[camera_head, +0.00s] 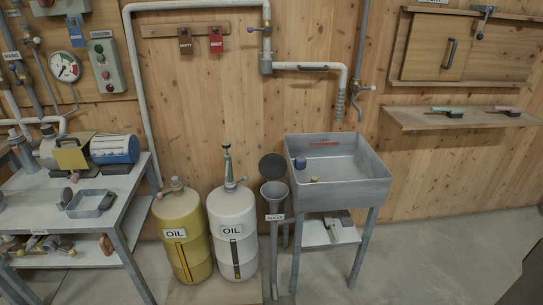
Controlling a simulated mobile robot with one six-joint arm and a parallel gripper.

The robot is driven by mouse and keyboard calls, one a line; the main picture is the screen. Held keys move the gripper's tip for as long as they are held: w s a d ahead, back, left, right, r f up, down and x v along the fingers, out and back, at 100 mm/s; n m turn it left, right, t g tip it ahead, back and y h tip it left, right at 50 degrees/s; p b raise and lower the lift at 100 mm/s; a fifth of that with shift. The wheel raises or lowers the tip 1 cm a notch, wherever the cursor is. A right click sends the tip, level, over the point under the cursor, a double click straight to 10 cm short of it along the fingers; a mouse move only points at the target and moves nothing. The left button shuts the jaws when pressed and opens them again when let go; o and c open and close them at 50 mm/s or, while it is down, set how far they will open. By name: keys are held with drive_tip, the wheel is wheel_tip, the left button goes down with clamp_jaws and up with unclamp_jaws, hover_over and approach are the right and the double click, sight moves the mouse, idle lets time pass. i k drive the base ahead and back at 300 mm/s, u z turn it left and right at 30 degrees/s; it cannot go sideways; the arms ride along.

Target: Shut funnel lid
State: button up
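The funnel (274,190) stands on a thin grey pipe between the white oil drum and the sink, with a small white label below its cone. Its round dark lid (272,167) stands up behind the mouth, tilted open, so the funnel's mouth is uncovered. The hinge between them is too small to make out. My gripper does not show in this view.
A white oil drum (232,222) stands close left of the funnel, beside a yellow oil drum (180,225). A metal sink (353,190) is close on the right. A workbench (120,190) stands at left. Open floor (415,260) lies at right.

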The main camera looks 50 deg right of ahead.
sight(273, 166)
drive_tip(key=i, duration=0.9)
drive_tip(key=u, duration=0.05)
